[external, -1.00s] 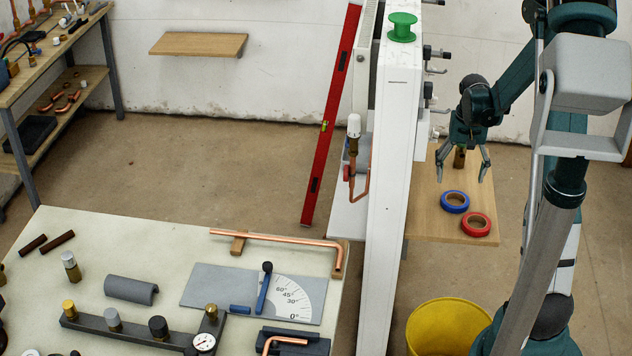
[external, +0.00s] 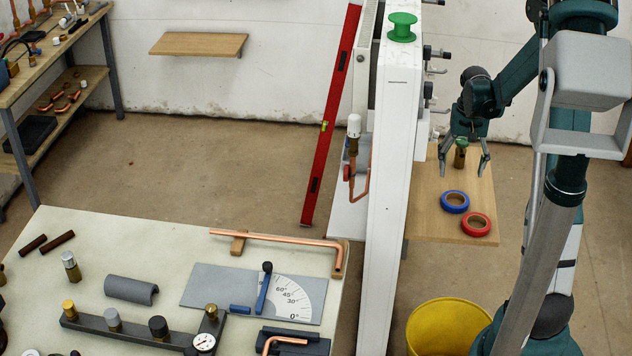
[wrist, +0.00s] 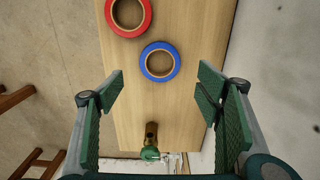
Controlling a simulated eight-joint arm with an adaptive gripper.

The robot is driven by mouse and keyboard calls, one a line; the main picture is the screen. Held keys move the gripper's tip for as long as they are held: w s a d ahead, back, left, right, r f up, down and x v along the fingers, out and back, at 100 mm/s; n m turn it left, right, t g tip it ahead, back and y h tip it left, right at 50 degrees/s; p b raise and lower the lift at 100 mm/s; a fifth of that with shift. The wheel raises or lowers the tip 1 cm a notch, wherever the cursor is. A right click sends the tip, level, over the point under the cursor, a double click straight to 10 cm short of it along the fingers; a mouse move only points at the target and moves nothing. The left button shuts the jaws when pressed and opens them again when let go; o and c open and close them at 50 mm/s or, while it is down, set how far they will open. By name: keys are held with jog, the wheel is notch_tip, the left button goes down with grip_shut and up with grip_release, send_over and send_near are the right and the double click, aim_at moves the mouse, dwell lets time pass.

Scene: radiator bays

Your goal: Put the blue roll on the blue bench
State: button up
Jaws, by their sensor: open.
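The blue roll (external: 455,201) is a ring of blue tape lying flat on a wooden board (external: 425,222). It also shows in the wrist view (wrist: 143,63), whole and uncovered. My gripper (external: 465,173) is open and empty above the board, with the blue roll below and apart from it. In the wrist view my two fingers (wrist: 160,97) are spread wide, and the roll lies ahead of their tips. No bench with a plainly blue top shows; a wooden bench with blue-grey legs (external: 28,160) stands at the far left.
A red roll (external: 475,224) lies close beside the blue one. A brass fitting with a green top (external: 461,153) stands on the board near my fingers. A tall white panel (external: 390,190) separates the board from the cream table (external: 110,235). A yellow bucket (external: 440,328) stands below.

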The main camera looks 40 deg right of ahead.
aim_at(451, 195)
jog(key=shift+f, duration=0.1)
dwell(0.3)
jog(key=shift+w+d+f+m+b, duration=0.15)
jog(key=shift+f+m+b, duration=0.15)
jog(key=shift+f+m, duration=0.7)
jog(key=shift+d+f+m+b, duration=0.1)
jog(key=shift+f+m+b, duration=0.25)
jog(key=shift+m, duration=1.05)
jog(key=shift+w+d+f+m+b, duration=0.1)
jog(key=shift+d+f+m+b, duration=0.1)
jog(key=shift+f+m, duration=0.85)
jog(key=shift+r, duration=0.2)
jog(key=shift+f, duration=1.3)
jog(key=shift+w+f+b, duration=0.2)
jog(key=shift+f+b, duration=0.45)
jog(key=shift+f, duration=1.95)
jog(key=shift+c, duration=0.5)
jog(key=c, duration=0.7)
